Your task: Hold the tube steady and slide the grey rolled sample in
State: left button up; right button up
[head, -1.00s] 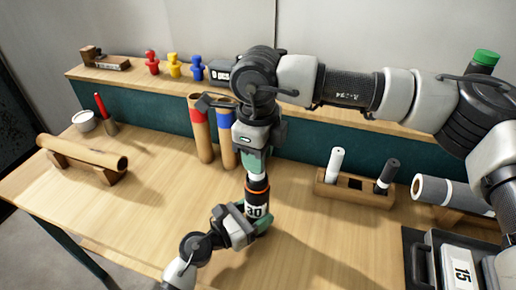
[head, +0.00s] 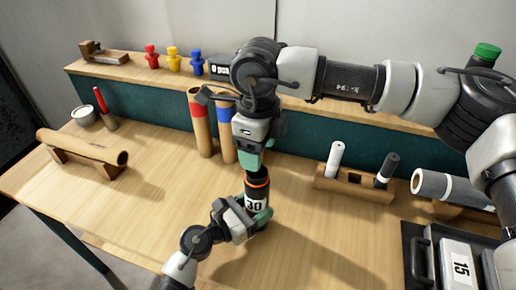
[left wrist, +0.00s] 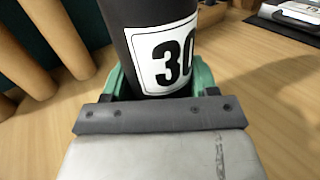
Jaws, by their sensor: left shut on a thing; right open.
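The tube is black, with an orange ring near its top and a white label reading 30. It stands upright in the head view (head: 257,186) and also shows in the left wrist view (left wrist: 122,25). My left gripper (head: 257,214) is shut around its lower part; its green fingers (left wrist: 160,82) flank the tube in the left wrist view. My right gripper (head: 253,164) points down just above the tube's mouth, its green fingers open. No sample shows clearly between them; the tube's inside is hidden. A grey roll with a white band (head: 435,186) lies on a stand at the right.
A wooden holder (head: 330,184) with white and black pens stands right of the tube. A brown roll (head: 85,146) lies on a stand at the left. A black tray (head: 412,245) is front right. The table's left middle is clear.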

notch_tip(320, 180, up, 11)
jog(key=shift+r, duration=0.2)
dwell(0.7)
pick_arm(q)
jog(key=o, duration=1)
jog(key=shift+o, duration=0.2)
jog(key=shift+a, duration=0.1)
